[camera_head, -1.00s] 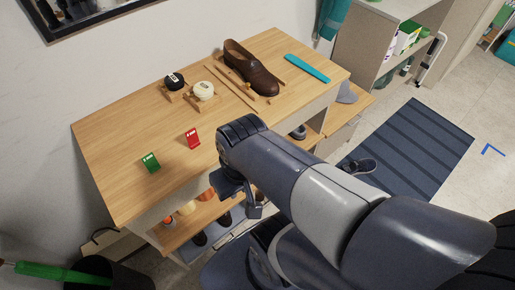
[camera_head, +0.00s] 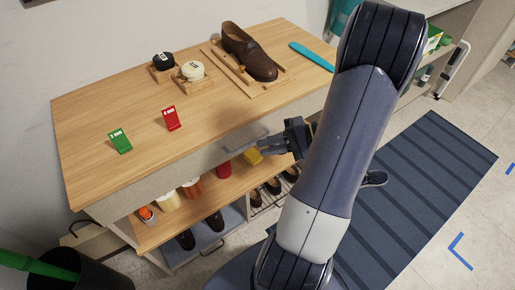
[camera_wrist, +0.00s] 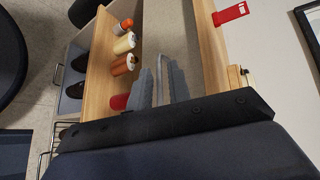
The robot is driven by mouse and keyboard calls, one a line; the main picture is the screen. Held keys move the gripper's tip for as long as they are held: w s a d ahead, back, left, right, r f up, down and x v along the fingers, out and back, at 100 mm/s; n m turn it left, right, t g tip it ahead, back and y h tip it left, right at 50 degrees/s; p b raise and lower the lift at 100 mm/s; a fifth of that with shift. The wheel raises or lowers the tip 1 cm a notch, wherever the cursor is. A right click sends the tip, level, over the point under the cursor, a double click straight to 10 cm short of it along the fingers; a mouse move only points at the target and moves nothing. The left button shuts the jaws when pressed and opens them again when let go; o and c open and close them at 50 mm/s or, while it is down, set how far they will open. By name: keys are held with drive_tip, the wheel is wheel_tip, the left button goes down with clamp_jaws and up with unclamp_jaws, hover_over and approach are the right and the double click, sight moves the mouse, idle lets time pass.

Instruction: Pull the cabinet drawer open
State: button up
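The cabinet's grey drawer front (camera_head: 200,158) lies under the wooden top, flush as far as I can see. It also shows in the wrist view (camera_wrist: 180,35). A thin grey bar handle (camera_head: 243,140) runs along it. My gripper (camera_head: 268,147) is at the right part of the drawer front, by the handle. In the wrist view, its two grey fingers (camera_wrist: 160,84) stand apart, with the handle (camera_wrist: 160,68) seeming to run between them. Whether either finger touches it is unclear. My arm hides the cabinet's right end.
The wooden top (camera_head: 110,95) carries a brown shoe (camera_head: 248,53), two polish tins, and green and red cards. A black bin (camera_head: 60,272) stands front left; a striped mat (camera_head: 425,180) lies right.

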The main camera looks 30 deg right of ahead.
sight(252, 143)
drive_tip(key=d+f+m+t+b, duration=0.1)
drive_tip(key=d+f+m+t, duration=0.2)
drive_tip(key=d, duration=0.4)
drive_tip(key=shift+n+t, duration=0.4)
drive_tip(key=shift+n, duration=0.3)
drive_tip(key=x, duration=1)
drive_tip(key=shift+a+f, duration=0.1)
drive_tip(key=shift+a, duration=0.3)
drive_tip(key=shift+c, duration=0.6)
clamp_jaws()
